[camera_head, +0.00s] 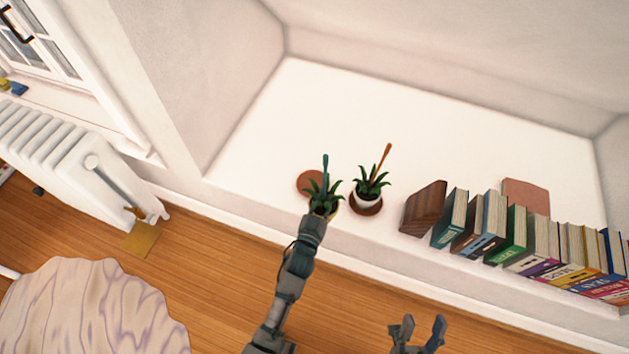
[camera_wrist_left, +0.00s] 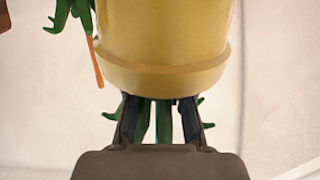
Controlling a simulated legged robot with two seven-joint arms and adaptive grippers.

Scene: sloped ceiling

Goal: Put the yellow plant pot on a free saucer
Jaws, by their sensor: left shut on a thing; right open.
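The yellow plant pot (camera_wrist_left: 165,40) fills the top of the left wrist view, its rim towards my left gripper (camera_wrist_left: 158,108), which is shut on it. In the head view my left gripper (camera_head: 316,217) hides most of the pot; its green plant (camera_head: 322,196) with a teal stake shows above. An empty terracotta saucer (camera_head: 306,182) lies just behind the plant, partly covered by it. My right gripper (camera_head: 424,321) is open and empty, in front of the ledge.
A wooden bookend (camera_head: 424,207) and a row of books (camera_head: 480,225) stand to the right on the white ledge (camera_head: 340,110). A flat reddish-brown thing (camera_head: 526,195) lies behind the books. The back of the ledge is clear. A radiator (camera_head: 70,160) is at the left.

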